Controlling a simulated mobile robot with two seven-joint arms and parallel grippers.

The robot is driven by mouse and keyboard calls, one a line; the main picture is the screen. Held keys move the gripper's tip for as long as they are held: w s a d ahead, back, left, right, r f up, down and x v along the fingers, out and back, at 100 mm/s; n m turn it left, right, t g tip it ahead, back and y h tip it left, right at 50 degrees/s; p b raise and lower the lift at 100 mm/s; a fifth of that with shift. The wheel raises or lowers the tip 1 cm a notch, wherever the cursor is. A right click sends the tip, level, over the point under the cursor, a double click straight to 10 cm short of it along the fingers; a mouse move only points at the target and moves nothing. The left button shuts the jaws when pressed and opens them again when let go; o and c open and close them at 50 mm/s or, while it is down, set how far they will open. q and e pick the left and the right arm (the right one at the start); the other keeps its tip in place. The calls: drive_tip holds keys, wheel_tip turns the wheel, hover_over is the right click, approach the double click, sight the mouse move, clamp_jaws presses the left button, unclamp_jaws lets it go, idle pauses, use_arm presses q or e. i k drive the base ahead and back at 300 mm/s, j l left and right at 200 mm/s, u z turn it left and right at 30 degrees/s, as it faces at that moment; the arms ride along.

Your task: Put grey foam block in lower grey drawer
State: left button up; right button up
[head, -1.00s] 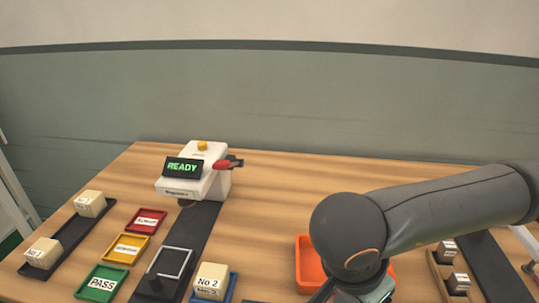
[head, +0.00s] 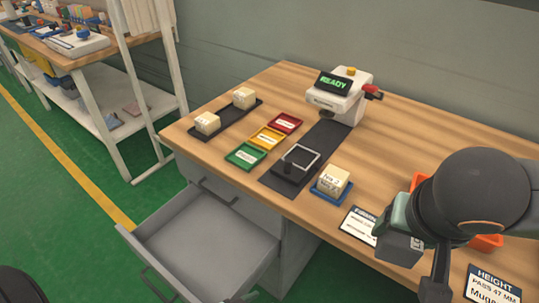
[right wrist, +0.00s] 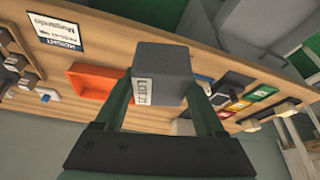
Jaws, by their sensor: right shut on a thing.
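The right wrist view shows the block (right wrist: 163,72) with a white label, clasped between both fingers of the right gripper (right wrist: 165,100). The lower grey drawer (head: 205,240) is pulled open under the table and looks empty. It lies to the left of the block in the head view. My left gripper does not show clearly; a dark rounded shape sits at the bottom left corner.
A closed drawer with a handle (head: 215,191) is above the open one. On the wooden table (head: 228,109) are a blue tray with a block (head: 333,181), small coloured trays and a READY machine (head: 339,97). An orange tray (right wrist: 92,80) is partly hidden by my right arm in the head view.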

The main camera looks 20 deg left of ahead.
sight(217, 250)
drive_tip(key=k+j, duration=0.45)
drive_tip(key=j, duration=0.15)
drive_tip(key=k+j+z, duration=0.1)
drive_tip(key=j, duration=0.3)
drive_tip(key=k+j+z, duration=0.1)
drive_tip(key=k+j, duration=0.15)
drive_tip(key=j, duration=0.45)
drive_tip(key=k+j+z, duration=0.1)
drive_tip(key=j, duration=0.3)
drive_tip(key=i+j, duration=0.1)
drive_tip(key=j, duration=0.3)
drive_tip(key=j+z, duration=0.1)
drive_tip(key=j, duration=0.3)
drive_tip(key=i+j+z, duration=0.1)
drive_tip(key=i+j, duration=0.6)
drive_tip(key=j, duration=0.15)
